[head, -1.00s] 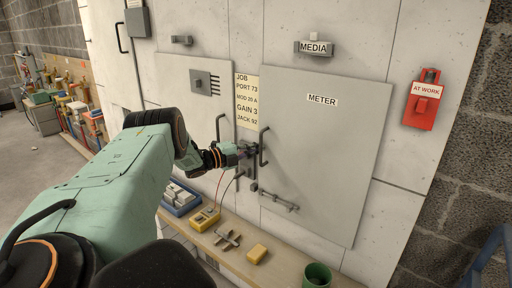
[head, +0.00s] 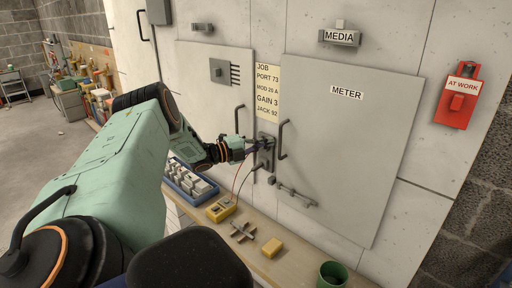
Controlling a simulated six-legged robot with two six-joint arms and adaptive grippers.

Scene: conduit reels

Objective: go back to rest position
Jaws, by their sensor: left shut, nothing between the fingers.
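My left gripper (head: 262,146) reaches in from the left and shows small in front of the narrow strip between two grey cabinet doors. Its fingers are close to a small dark fitting (head: 265,160) beside the METER door's handle; I cannot tell whether they touch it. The gripper is shut with nothing held. My right gripper is not in the head view.
The METER door (head: 350,140) is closed. A shelf below holds a blue tray (head: 170,178) of pale parts, a yellow meter (head: 221,210) with leads, a grey cross-shaped piece (head: 243,232), a yellow block (head: 272,248) and a green cup (head: 332,274). A red AT WORK box (head: 457,95) hangs right.

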